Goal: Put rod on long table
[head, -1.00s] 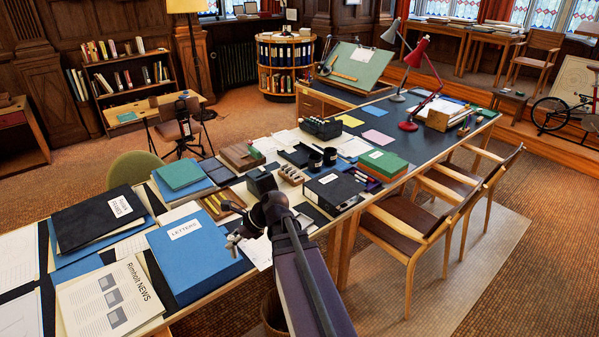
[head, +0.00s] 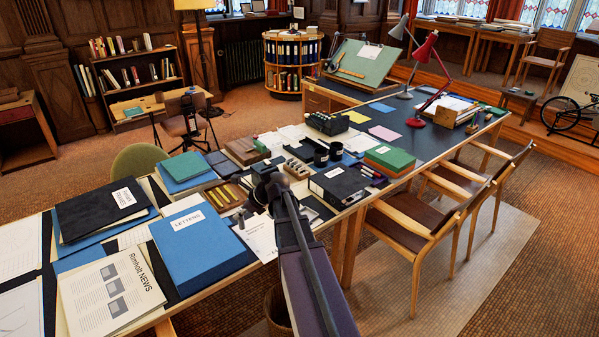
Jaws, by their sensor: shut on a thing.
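My gripper (head: 268,187) is the dark end of my arm, reaching over the middle of the long table (head: 432,142). It is seen from behind, and my wrist hides most of its jaws. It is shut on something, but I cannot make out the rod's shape. The long table runs from the front left to the back right. Its near half is crowded with papers, folders and boxes, and its far half has a dark top with bare patches.
A blue Letters box (head: 205,245) and a black binder box (head: 338,183) flank my gripper. A pen tray (head: 224,195) lies to its left. Wooden chairs (head: 425,232) stand along the right side. A red lamp (head: 417,121) stands on the far half.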

